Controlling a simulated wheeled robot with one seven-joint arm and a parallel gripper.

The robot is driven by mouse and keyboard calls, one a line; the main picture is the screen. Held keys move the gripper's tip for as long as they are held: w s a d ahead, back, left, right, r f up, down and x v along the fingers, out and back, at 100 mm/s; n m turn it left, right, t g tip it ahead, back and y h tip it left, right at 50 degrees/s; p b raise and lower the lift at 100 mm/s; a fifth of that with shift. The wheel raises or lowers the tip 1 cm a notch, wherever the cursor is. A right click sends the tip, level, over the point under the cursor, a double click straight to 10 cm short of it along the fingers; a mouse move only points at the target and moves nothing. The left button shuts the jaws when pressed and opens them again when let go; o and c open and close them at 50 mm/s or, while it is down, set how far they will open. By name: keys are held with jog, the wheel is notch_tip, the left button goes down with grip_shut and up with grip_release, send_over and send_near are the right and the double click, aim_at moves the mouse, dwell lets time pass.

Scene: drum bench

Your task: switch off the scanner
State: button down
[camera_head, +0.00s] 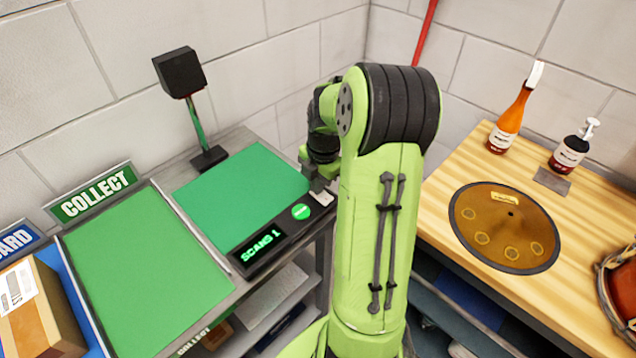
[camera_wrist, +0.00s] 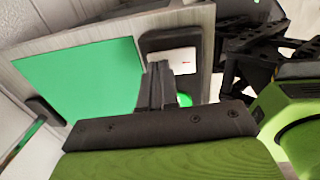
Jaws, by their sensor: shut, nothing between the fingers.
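The scanner has a black head (camera_head: 180,72) on a green post, a green pad (camera_head: 240,188) and a black display (camera_head: 262,249) reading "SCANS 1". A round green button (camera_head: 301,212) is lit beside the display. A white switch plate (camera_head: 321,198) lies just beyond the button, partly hidden by my arm. In the wrist view the white plate (camera_wrist: 180,62) has a small red mark and sits in a black surround. My gripper (camera_wrist: 157,75) is shut and empty, with its fingertips over or close to the plate's edge; contact cannot be told. The green button (camera_wrist: 185,100) is partly behind the fingers.
A green COLLECT tray (camera_head: 145,270) lies to the left, with a cardboard box (camera_head: 42,305) beside it. On the right, a wooden bench (camera_head: 450,165) holds a bronze disc (camera_head: 503,228), an orange bottle (camera_head: 512,122) and a pump bottle (camera_head: 574,148).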

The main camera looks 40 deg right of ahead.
jog(key=shift+w+f, duration=0.15)
jog(key=shift+s+r, duration=0.25)
jog(key=shift+s, duration=0.65)
jog(key=shift+w, duration=0.1)
